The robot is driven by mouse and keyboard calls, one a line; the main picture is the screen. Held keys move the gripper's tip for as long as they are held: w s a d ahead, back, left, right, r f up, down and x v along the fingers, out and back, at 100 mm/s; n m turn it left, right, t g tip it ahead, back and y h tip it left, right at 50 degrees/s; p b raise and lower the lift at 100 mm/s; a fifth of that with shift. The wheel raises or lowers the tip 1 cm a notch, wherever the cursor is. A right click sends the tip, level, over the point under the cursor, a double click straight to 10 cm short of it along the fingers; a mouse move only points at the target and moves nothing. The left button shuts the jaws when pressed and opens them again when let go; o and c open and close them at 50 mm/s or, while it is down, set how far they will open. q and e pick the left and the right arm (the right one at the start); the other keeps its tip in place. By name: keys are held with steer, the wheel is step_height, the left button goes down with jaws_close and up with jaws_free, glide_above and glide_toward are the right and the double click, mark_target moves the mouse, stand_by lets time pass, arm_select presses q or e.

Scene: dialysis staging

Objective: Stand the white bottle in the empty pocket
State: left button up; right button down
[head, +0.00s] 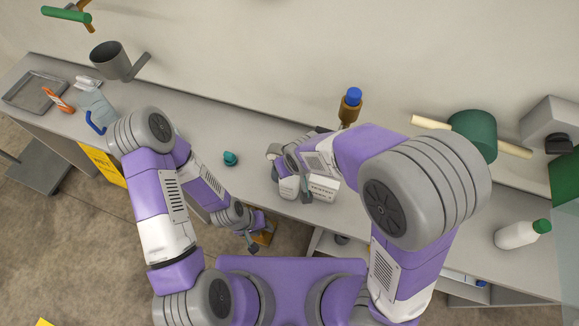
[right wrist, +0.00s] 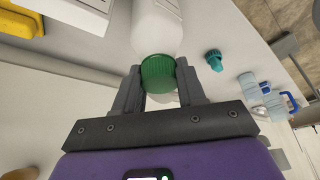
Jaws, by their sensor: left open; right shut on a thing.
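In the right wrist view my right gripper (right wrist: 160,90) is shut on the green cap end of a white bottle (right wrist: 157,28). The bottle's body points away from the gripper. In the head view my right gripper is mostly hidden behind its arm, above the counter by a white box-like thing with print (head: 322,188). I cannot tell whether that thing has the empty pocket; no pocket shows clearly. A second white bottle with a green cap (head: 517,235) lies on the counter at the right. My left gripper (head: 251,243) is open and low, by the counter's front edge.
A teal stopper (head: 230,158) sits on the counter (head: 200,130) between the arms. A clear jug with a blue handle (head: 98,108) and a grey tray (head: 35,90) are at the left. A blue-capped brown bottle (head: 350,107) and a green cylinder (head: 473,135) are at the back.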

steer(key=shift+f, duration=0.3)
steer(key=shift+f, duration=0.1)
steer(key=c, duration=0.6)
jaws_free()
steer(key=shift+c, duration=0.2)
